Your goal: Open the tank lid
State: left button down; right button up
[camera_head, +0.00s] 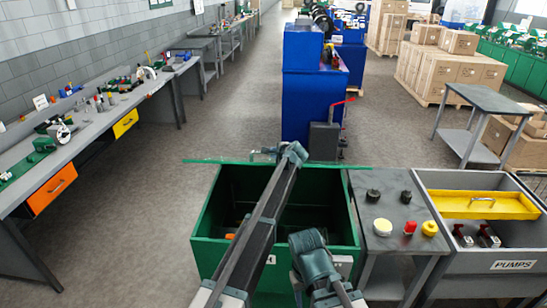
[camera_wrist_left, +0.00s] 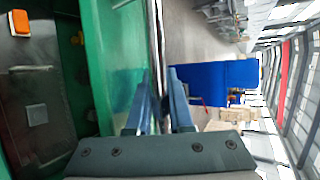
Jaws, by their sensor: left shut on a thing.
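The green tank (camera_head: 204,225) stands in front of me with its top uncovered and its dark inside showing. Its lid (camera_head: 220,161) shows in the head view as a thin translucent green strip, nearly edge-on, across the tank's far side. My left gripper (camera_head: 264,153) is at the lid's edge beyond the tank's opening, partly hidden by my wrist. In the left wrist view its fingers (camera_wrist_left: 160,105) are shut at a thin metal bar (camera_wrist_left: 157,40) beside a green translucent panel. My right arm is folded over the tank's near right corner; its gripper does not show.
A grey stand (camera_head: 365,185) with knobs and buttons adjoins the tank's right side. Beyond it is a grey pump bin (camera_head: 470,262) with a yellow tray (camera_head: 485,207). A blue cabinet (camera_head: 305,110) stands behind the tank. Open floor lies left.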

pick_arm(q)
jog(key=shift+w+r+p, duration=0.7)
jog(key=shift+w+r, duration=0.1)
jog(key=shift+r, duration=0.3)
jog(key=c, duration=1.1)
grip_release()
jog(key=shift+s, duration=0.1)
jog(key=shift+p+v, duration=3.4)
jog(key=shift+v, duration=3.45)
jog(key=shift+d, duration=0.1)
